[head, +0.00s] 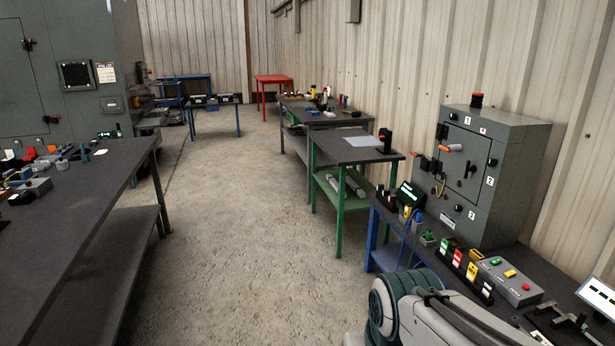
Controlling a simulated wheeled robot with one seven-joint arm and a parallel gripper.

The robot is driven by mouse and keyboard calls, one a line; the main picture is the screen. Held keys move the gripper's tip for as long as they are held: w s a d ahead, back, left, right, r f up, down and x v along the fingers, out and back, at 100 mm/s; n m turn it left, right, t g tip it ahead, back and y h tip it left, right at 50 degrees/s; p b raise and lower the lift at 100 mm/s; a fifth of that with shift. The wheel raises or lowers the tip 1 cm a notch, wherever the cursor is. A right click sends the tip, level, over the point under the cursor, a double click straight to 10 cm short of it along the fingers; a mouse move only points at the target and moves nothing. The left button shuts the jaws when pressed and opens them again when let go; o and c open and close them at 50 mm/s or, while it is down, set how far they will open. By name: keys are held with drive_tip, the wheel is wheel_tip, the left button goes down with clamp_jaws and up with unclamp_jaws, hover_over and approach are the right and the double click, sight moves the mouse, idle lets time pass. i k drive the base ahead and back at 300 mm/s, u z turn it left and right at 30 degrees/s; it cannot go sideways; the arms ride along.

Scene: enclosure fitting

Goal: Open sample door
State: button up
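A grey enclosure (525,150) stands on the bench at the right, with a red button (477,99) on top. Its front has a door panel (478,150) that looks closed. An orange-ended handle (450,148) sticks out at the panel's upper left, and a black knob or latch (470,171) sits near its middle. Small white number labels are on the front. I cannot read any label saying "sample". My gripper is not in view; only part of my arm shows at the bottom right, in front of the bench.
The bench before the enclosure holds a button box (510,282), coloured blocks (458,258) and a small display (411,196). A green-legged table (360,150) stands beyond. A dark table (75,200) is at left, a large grey cabinet (60,110) behind it. The concrete aisle (240,240) is clear.

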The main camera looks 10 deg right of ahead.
sight(464, 145)
drive_tip(key=z, duration=0.35)
drive_tip(key=i, duration=1.6)
drive_tip(key=z, duration=0.8)
drive_tip(key=i, duration=1.1)
drive_tip(key=z, duration=0.1)
